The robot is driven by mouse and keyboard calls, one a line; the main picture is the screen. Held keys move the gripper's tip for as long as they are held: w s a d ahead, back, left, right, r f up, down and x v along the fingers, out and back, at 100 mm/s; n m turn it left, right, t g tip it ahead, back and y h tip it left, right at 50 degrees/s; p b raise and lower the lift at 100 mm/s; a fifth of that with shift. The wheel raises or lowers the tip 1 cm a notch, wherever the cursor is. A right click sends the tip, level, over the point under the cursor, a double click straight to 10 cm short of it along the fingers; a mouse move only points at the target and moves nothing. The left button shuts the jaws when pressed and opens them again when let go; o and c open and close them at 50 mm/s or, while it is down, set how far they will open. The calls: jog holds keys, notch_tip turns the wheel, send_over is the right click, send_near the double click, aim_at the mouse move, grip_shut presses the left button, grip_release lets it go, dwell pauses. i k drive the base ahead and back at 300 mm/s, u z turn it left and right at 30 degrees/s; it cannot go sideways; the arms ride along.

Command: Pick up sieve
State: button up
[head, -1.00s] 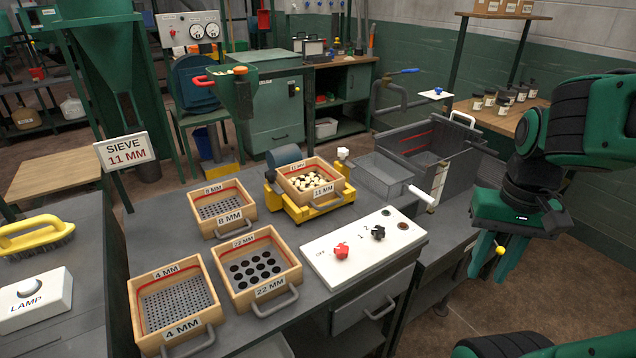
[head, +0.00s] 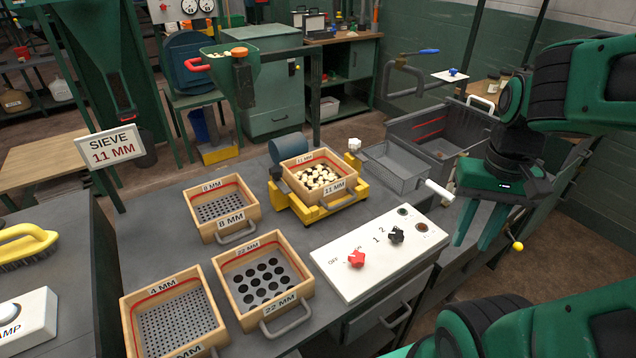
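The 11 mm sieve (head: 334,189) is a wooden-framed box with a front handle. It sits on a yellow shaker base (head: 283,197) at the back of the bench and holds pale round pieces. Nearer me are the 8 mm sieve (head: 249,222), the 22 mm sieve (head: 235,297) and the 4 mm sieve (head: 136,331), all without visible contents. A sign (head: 115,145) reads "SIEVE 11 MM". My gripper (head: 476,244) is at the right, well apart from the sieves, fingers down and spread, with nothing seen between them.
A white control panel (head: 370,268) with red and black knobs lies right of the sieves. A wire basket (head: 401,167) and a grey bin (head: 409,131) stand behind it. A hopper (head: 262,85) rises behind the shaker. Bare bench (head: 170,240) shows left of the sieves.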

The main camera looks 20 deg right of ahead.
aim_at(319, 177)
jog(key=z, duration=0.35)
jog(key=k, duration=0.9)
jog(key=u, duration=0.3)
jog(key=i, duration=0.5)
jog(key=z, duration=0.05)
